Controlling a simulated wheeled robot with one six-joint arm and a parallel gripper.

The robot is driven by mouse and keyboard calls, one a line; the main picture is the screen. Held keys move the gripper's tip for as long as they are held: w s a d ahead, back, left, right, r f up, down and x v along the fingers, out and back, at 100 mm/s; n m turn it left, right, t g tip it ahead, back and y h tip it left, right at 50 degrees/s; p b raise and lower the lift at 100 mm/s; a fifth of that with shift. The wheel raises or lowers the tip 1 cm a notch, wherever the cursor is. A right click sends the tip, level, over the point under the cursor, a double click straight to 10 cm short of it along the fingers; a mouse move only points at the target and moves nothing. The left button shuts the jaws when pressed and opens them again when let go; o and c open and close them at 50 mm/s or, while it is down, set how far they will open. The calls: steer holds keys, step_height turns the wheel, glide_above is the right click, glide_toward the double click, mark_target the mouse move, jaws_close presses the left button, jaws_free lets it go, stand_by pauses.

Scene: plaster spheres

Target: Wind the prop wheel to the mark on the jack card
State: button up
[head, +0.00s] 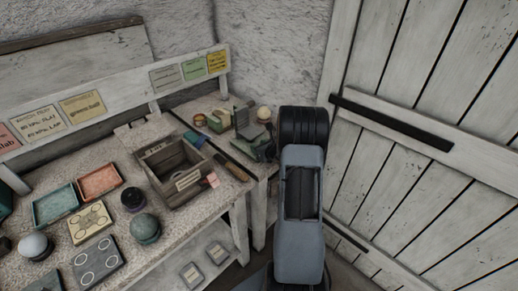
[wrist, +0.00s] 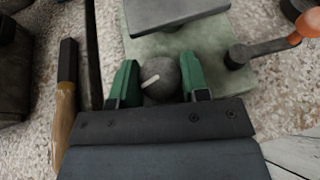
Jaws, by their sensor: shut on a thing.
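My gripper (wrist: 160,76) has its two green fingers on either side of a round dark grey wheel (wrist: 162,84) and is shut on it. The wheel has a white line that slants up to the right. It sits at the near edge of a pale green block (wrist: 212,48) with a dark plate (wrist: 178,10) above it. In the head view my arm largely hides the gripper. Small cards on the rail include a green one (head: 193,69) and a yellow one (head: 217,61). Their writing is too small to read, so I cannot tell which is the jack card.
A crank with an orange handle (wrist: 308,24) stands right of the block. A wooden-handled tool (wrist: 66,85) lies left of the gripper. A wooden box (head: 172,172), trays and spheres fill the bench at left. A plank door (head: 440,90) stands close on the right.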

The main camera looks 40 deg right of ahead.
steer(key=shift+f+m+h+b, duration=0.25)
steer(key=shift+m+h+b, duration=0.05)
steer(key=shift+b, duration=0.85)
